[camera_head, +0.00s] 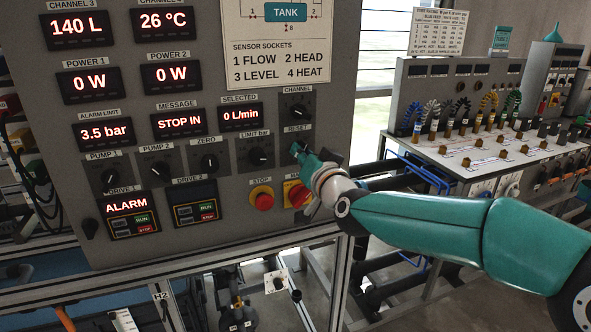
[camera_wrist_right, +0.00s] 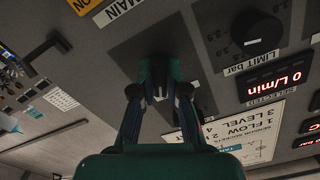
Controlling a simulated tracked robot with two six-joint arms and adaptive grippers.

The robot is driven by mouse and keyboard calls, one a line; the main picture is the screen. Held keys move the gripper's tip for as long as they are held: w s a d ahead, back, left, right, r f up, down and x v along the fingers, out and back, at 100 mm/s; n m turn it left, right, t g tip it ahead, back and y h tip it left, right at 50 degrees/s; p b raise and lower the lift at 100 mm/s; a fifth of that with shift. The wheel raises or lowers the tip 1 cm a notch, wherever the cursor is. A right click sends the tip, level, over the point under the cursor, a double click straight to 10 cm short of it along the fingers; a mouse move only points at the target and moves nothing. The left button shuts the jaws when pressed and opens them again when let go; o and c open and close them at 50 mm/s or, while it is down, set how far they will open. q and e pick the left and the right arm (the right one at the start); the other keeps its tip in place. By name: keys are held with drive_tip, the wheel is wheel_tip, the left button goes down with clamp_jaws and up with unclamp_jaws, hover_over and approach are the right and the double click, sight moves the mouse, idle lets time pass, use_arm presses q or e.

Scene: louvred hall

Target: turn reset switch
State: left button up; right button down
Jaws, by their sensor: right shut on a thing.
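The reset switch sits on the right side of the grey control panel, under the RESET label (camera_head: 296,129). My right gripper (camera_head: 303,155) reaches it from the right, and its fingers hide most of the knob. In the right wrist view the dark reset switch knob (camera_wrist_right: 157,68) is between the two fingertips of my right gripper (camera_wrist_right: 160,88), which is shut on it. The square dark plate shows around the knob. How far the knob is turned cannot be told. My left gripper is in neither view.
The red STOP button (camera_head: 263,198) and the red MAIN switch (camera_head: 298,194) lie just below. The LIMIT bar knob (camera_head: 258,156) is to the left and the CHANNEL knob (camera_head: 299,106) above. The display (camera_head: 127,204) reads ALARM. A bench with cables (camera_head: 480,145) stands at the right.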

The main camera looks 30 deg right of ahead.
drive_tip(key=shift+m+p, duration=0.4)
drive_tip(key=shift+p, duration=0.05)
drive_tip(key=c, duration=1.1)
unclamp_jaws()
drive_tip(key=v, duration=0.7)
drive_tip(key=shift+s, duration=0.1)
drive_tip(key=v, duration=1.1)
drive_tip(key=shift+s+a, duration=0.2)
